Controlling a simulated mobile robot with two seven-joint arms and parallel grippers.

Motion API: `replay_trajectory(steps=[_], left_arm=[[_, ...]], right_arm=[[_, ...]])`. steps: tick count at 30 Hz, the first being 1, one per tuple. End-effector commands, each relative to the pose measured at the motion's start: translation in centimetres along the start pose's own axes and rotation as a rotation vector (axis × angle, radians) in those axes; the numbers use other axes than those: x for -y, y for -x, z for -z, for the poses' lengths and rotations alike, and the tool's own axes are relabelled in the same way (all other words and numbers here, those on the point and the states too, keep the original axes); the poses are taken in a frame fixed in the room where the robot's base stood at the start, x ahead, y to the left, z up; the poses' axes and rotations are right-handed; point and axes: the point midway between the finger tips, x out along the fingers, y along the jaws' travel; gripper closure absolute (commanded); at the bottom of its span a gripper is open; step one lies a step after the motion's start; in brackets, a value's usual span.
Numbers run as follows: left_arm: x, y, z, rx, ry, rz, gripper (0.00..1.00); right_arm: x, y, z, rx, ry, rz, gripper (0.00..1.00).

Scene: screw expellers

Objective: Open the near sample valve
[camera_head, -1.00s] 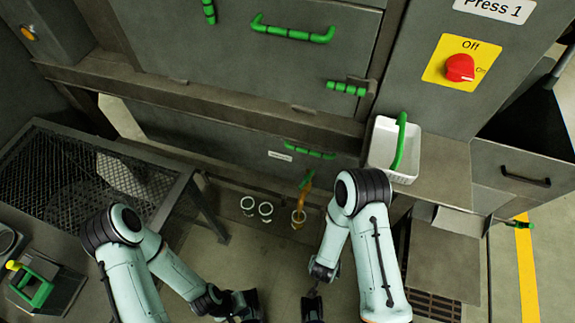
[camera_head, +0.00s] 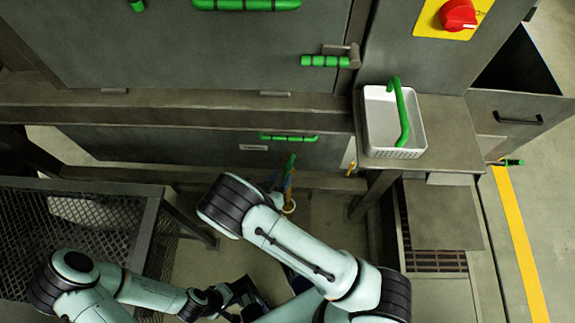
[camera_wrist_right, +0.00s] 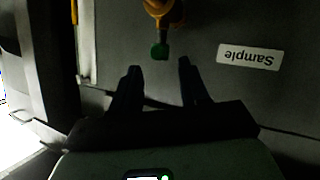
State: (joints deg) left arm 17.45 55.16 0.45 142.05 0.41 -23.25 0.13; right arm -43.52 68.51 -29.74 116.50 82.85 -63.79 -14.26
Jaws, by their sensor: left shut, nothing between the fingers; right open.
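In the right wrist view a sample valve with an orange body (camera_wrist_right: 157,8) and a green handle end (camera_wrist_right: 159,50) stands just beyond my right gripper (camera_wrist_right: 160,78). The gripper is open and empty, its fingers on either side below the green end, apart from it. A white "Sample" label (camera_wrist_right: 249,58) appears upside down beside the valve. In the head view a green valve handle (camera_head: 291,163) shows behind my right arm, its body partly hidden. I cannot tell whether it is the same valve. My left gripper (camera_head: 246,296) is shut and empty at the lower middle.
A white basket with a green handle (camera_head: 380,139) stands on a ledge. A grey cabinet (camera_head: 180,50) with green handles fills the back. A mesh-topped table (camera_head: 148,238) stands at left. Another green-ended fitting (camera_head: 510,162) is at far right.

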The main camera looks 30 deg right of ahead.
Motion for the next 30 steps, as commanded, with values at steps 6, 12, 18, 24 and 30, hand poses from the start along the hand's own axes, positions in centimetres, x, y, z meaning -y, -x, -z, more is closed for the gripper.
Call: replay_trajectory(steps=[6, 12, 18, 24, 30], left_arm=[[0.1, -0.3, 0.2, -0.005, 0.000, -0.001, 1.00], [0.1, -0.5, 0.3, -0.008, -0.001, -0.002, 1.00], [0.1, -0.5, 0.3, -0.008, -0.001, -0.002, 1.00], [0.1, -0.5, 0.3, -0.008, -0.001, -0.002, 1.00], [0.1, -0.5, 0.3, -0.008, -0.001, -0.002, 1.00]], right_arm=[[0.0, -4.4, -0.1, 0.001, -0.001, -0.002, 0.55], [0.0, -6.7, -0.1, 0.002, 0.000, 0.000, 0.55], [0.0, -7.2, 0.0, 0.000, 0.000, 0.002, 0.55], [0.0, -7.2, 0.0, 0.001, 0.000, 0.002, 0.62], [0.0, -7.2, 0.0, 0.001, 0.000, 0.002, 1.00]])
